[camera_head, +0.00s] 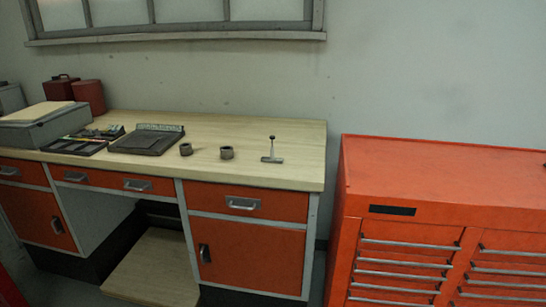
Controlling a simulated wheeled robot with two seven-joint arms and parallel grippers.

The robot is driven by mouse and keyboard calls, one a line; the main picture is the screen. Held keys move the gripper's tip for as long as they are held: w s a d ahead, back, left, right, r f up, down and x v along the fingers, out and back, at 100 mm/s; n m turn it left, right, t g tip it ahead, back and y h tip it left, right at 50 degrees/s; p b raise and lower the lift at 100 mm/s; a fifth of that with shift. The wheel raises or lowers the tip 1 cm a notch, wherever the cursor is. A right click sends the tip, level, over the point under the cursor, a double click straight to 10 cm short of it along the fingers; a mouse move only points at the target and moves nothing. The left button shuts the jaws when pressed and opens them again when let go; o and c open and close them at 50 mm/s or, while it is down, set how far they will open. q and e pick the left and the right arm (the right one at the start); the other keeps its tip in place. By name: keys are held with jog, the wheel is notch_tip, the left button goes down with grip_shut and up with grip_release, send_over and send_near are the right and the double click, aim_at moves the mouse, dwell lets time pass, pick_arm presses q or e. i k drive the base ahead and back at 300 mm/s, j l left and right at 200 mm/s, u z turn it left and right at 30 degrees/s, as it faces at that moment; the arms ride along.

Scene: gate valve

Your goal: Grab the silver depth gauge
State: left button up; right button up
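A small silver depth gauge (272,158) stands upright on the right part of the wooden desk top. It has a flat T-shaped base and a thin stem with a dark, round tip. Nothing touches it. Neither of my grippers shows in the head view.
Two small metal rings (227,153) sit left of the gauge on the desk (300,150). A dark tray (146,140), a tool case (84,142), a grey box (45,124) and red containers (89,96) stand further left. An orange tool cabinet (440,180) stands right of the desk, past a gap.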

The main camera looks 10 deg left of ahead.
aim_at(271, 159)
jog(key=i, duration=0.7)
jog(key=i+l, duration=0.15)
jog(key=i, duration=0.55)
